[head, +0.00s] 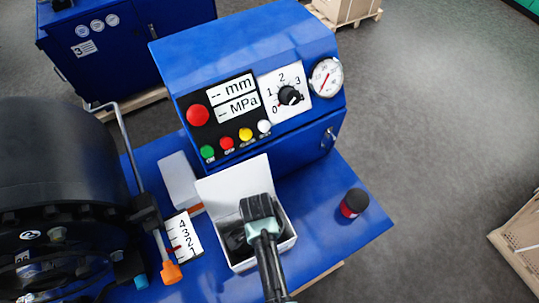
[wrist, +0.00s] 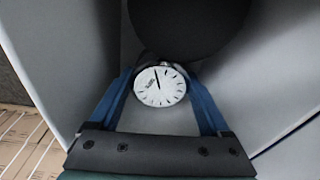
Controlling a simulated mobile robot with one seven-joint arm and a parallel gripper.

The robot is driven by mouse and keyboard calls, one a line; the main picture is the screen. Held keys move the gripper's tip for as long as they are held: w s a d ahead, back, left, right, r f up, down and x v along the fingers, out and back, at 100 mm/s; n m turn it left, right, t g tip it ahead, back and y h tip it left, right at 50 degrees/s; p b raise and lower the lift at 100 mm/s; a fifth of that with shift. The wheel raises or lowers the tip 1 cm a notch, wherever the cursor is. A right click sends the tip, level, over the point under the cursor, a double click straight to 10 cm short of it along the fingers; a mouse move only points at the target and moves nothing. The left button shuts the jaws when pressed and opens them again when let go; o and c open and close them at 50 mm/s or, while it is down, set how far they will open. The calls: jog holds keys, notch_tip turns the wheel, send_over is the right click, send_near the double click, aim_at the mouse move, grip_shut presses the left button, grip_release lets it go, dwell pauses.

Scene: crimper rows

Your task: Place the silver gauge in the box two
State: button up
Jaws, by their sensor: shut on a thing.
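My gripper (wrist: 160,80) points down into an open white box (head: 281,221) on the blue bench in the head view. In the wrist view its two blue fingers are shut on the silver gauge (wrist: 160,88), which has a round white dial with black marks. The gauge is between the box walls (wrist: 275,85); I cannot tell whether it touches the bottom. A dark round thing (wrist: 188,25) lies just beyond the gauge. In the head view my gripper hides the gauge. No number shows on the box.
A blue console (head: 250,85) with buttons and a dial gauge (head: 326,77) stands behind the box. A closed white box (head: 177,180) and a large black machine (head: 60,170) are on the left. A small black and red container (head: 354,203) stands at the right, with bare bench between.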

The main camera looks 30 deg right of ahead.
jog(key=shift+f, duration=0.15)
jog(key=o, duration=1.3)
notch_tip(320, 180, up, 12)
jog(key=a, duration=0.1)
jog(key=shift+a+b, duration=0.2)
jog(key=shift+b, duration=0.15)
